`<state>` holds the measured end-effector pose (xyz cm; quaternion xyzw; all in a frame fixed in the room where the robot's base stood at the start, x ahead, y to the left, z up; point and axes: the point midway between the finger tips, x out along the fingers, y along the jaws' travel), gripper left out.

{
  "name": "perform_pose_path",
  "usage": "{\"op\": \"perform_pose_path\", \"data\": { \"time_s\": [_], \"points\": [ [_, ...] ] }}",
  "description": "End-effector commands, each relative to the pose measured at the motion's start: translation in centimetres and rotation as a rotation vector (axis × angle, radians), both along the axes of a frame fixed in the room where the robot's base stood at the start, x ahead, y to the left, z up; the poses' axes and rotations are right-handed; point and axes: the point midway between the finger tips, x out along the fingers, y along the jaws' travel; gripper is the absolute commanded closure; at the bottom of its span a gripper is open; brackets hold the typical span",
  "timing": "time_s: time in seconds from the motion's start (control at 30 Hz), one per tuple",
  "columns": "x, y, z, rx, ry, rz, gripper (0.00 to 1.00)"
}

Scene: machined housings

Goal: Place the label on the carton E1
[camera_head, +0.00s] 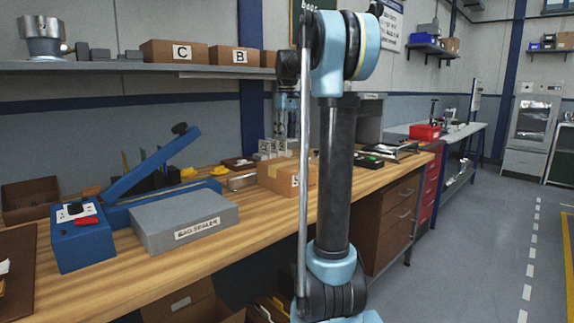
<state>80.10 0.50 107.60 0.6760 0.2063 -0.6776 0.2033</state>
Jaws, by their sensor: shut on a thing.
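A brown cardboard carton (279,179) sits on the wooden bench, just left of my arm. A white mark shows at its right edge; the arm cuts it off and I cannot read it in full, so I cannot confirm it is E1. My gripper (286,132) hangs down behind the carton, small and partly hidden by my arm. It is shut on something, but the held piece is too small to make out. Small white upright cards (266,147) with dark marks stand below and beside the gripper. I cannot tell whether one of them is the label.
A grey bag sealer (184,218) and a blue box (82,238) with a red switch fill the left bench. Cartons marked C (174,52) and B (233,55) stand on the shelf above. A red bin (424,132) is farther right. The floor at right is clear.

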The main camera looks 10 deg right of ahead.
Motion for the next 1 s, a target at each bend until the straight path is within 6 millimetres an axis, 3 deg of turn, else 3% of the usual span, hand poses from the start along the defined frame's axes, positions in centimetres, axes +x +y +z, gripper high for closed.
{"op": "perform_pose_path", "data": {
  "time_s": [0.23,0.53,0.73,1.0],
  "points": [
    [0.0,0.0,-4.0,0.0,0.0,-0.001,0.75],
    [0.0,0.0,-6.1,0.0,0.0,0.0,0.75],
    [0.0,0.0,-8.8,0.0,0.0,0.0,0.75],
    [0.0,0.0,-9.4,0.0,0.0,0.001,0.75]
  ]
}}
